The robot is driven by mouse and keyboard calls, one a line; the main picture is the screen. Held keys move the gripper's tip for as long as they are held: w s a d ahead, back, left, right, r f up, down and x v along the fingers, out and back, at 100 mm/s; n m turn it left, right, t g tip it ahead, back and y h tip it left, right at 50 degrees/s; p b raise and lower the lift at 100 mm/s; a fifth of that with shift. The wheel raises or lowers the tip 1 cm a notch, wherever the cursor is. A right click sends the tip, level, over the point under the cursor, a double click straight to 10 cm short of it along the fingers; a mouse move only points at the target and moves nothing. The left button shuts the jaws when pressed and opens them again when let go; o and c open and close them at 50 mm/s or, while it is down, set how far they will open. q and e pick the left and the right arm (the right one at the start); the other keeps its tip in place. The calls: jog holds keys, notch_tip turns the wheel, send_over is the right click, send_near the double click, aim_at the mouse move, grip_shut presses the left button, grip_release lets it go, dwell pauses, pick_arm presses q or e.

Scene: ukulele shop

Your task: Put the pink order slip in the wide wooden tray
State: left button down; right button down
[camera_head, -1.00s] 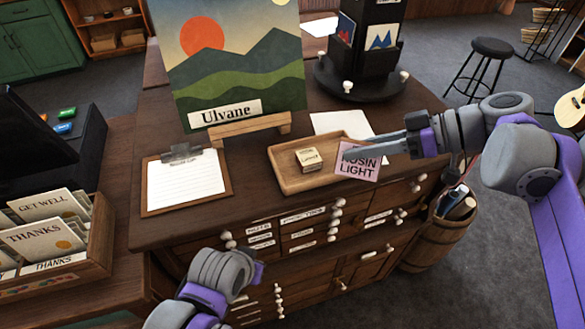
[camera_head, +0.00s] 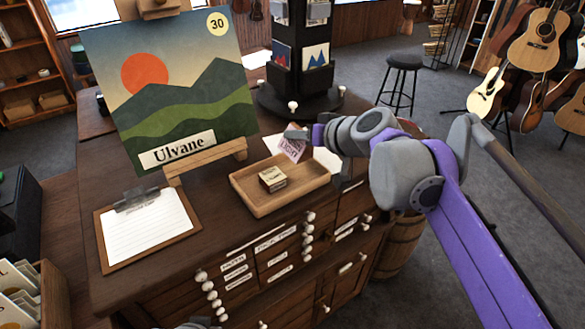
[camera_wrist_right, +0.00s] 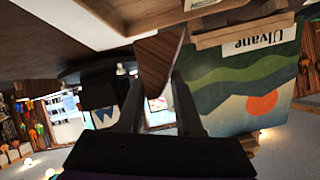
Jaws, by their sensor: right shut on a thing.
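The pink order slip (camera_head: 293,151) with dark print is tilted in my right gripper (camera_head: 296,137), which is shut on it. In the head view the slip's lower end overlaps the back edge of the wide wooden tray (camera_head: 253,204). I cannot tell whether it touches the tray. The tray lies on the counter and holds a small tan block or stack of cards (camera_head: 272,180) with a printed label. My left gripper is out of view; only a grey sliver of that arm shows.
A clipboard (camera_head: 147,225) lies left of the tray. A painting (camera_head: 175,85) on an easel stands behind it. A dark rotating stand (camera_head: 290,100) is close behind the slip. A white sheet (camera_head: 326,161) lies by the tray's far right corner.

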notch_tip(320, 180, down, 6)
jog(key=shift+f+b, duration=0.25)
jog(key=shift+b, duration=0.05)
jog(key=c, duration=0.6)
grip_release()
jog(key=shift+o, duration=0.2)
jog(key=shift+s+d+r, duration=0.1)
jog(key=shift+s, duration=0.05)
jog(key=v, duration=1.2)
jog(key=s+d+f+m+g+h, duration=0.1)
jog(key=s+d+f, duration=0.4)
jog(key=s+f, duration=0.6)
jog(key=s+d+f+m+g+h, duration=0.2)
jog(key=s+d+f+h, duration=0.4)
jog(key=s+f, duration=0.5)
notch_tip(320, 180, down, 7)
jog(key=shift+r+g+h+p, duration=0.2)
jog(key=shift+g+h+p, duration=0.15)
jog(key=shift+g, duration=0.55)
